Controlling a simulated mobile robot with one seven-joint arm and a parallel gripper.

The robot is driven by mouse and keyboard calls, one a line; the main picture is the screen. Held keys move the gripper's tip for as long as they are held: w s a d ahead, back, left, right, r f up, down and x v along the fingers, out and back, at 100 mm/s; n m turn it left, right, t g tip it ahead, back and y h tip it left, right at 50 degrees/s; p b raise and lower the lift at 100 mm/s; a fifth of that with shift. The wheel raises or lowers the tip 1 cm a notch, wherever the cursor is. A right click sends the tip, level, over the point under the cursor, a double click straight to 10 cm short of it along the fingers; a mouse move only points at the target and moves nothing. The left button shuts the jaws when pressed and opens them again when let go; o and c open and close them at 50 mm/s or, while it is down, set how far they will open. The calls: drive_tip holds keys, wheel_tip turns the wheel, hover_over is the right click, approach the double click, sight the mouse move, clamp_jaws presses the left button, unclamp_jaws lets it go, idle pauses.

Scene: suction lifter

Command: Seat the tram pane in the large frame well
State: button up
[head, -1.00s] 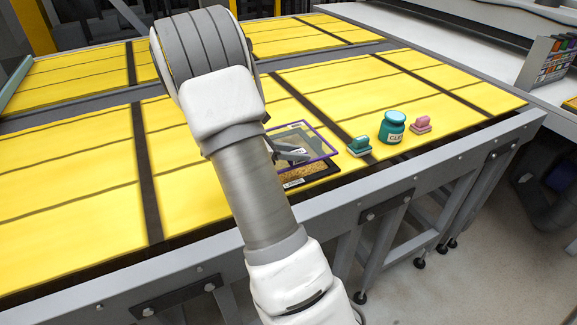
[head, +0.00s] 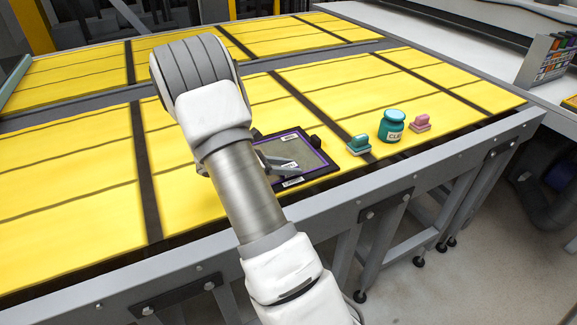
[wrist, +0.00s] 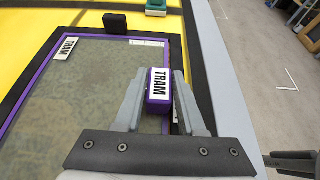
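The tram pane (head: 272,146), a grey see-through sheet with a purple rim, lies inside the black large frame (head: 325,167) on the yellow table. In the wrist view the pane (wrist: 95,85) fills the left half, with a TRAM label at its far left corner. Its purple rim runs along the inside of the black frame (wrist: 177,48). It looks level, but I cannot tell if every edge is fully down. My gripper (wrist: 161,76) is shut on a purple block labelled TRAM (wrist: 159,88), above the pane's right side. My arm hides the pane's left part in the head view.
A green-handled tool (head: 359,145), a teal jar (head: 392,126) and a pink-handled tool (head: 421,123) stand right of the frame. The grey table rail (head: 420,172) runs along the near edge. The yellow surface left of my arm is clear.

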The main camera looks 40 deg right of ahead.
drive_tip(key=o, duration=0.3)
drive_tip(key=shift+o, duration=0.2)
drive_tip(key=shift+r, duration=0.1)
drive_tip(key=v, duration=1.1)
drive_tip(key=shift+w+a+r, duration=0.1)
drive_tip(key=shift+a+r, duration=0.25)
drive_tip(key=shift+a, duration=0.15)
drive_tip(key=s+a+r+m+t+y, duration=0.4)
drive_tip(key=s+a+r+m+y, duration=0.2)
drive_tip(key=s+a, duration=0.3)
drive_tip(key=s+a+r+m+t+y, duration=0.4)
drive_tip(key=s+a+r+m+y, duration=0.2)
drive_tip(key=s, duration=0.6)
drive_tip(key=a+r+m, duration=0.2)
drive_tip(key=a+m, duration=0.1)
drive_tip(key=a, duration=0.1)
drive_tip(key=shift+r, duration=0.4)
